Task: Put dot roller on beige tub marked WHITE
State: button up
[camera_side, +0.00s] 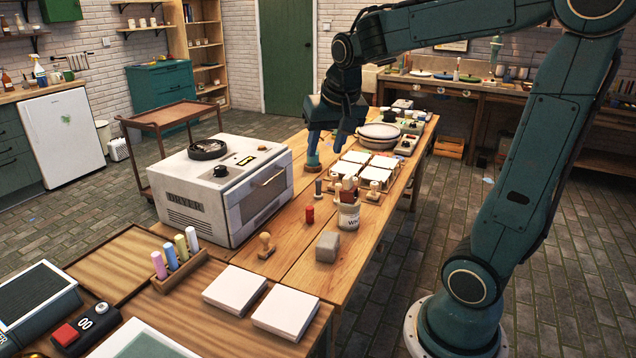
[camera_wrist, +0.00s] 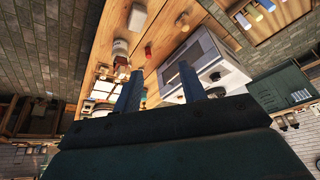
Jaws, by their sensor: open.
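A beige tub (camera_side: 349,217) with partly readable dark lettering stands near the table's front edge; it also shows in the wrist view (camera_wrist: 120,47). Several small brown-red and wooden pieces (camera_side: 347,188) show at or just behind its top; I cannot tell whether they rest on it. I cannot single out the dot roller with certainty; a small red upright piece (camera_side: 310,214) and a wooden-handled tool (camera_side: 266,246) stand left of the tub. My gripper (camera_side: 326,152) is open and points down, behind the tub and beside the dryer. Its two blue fingers are apart and appear empty in the wrist view (camera_wrist: 160,68).
The white dryer (camera_side: 213,190) stands close left of my gripper. White tiles (camera_side: 353,170) lie by it, with stacked bowls (camera_side: 379,135) beyond. A grey block (camera_side: 327,247), a rack of coloured sticks (camera_side: 175,262) and white slabs (camera_side: 286,312) are nearer the camera.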

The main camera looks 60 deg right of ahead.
jog(key=s+a+f+n+t+y, duration=0.1)
jog(key=s+a+n+y, duration=0.1)
jog(key=s+a+n, duration=0.6)
jog(key=s+a, duration=0.5)
jog(key=shift+s+a+f+n+t+y, duration=0.15)
jog(key=shift+f+n+t+y, duration=0.15)
jog(key=shift+t+y, duration=0.1)
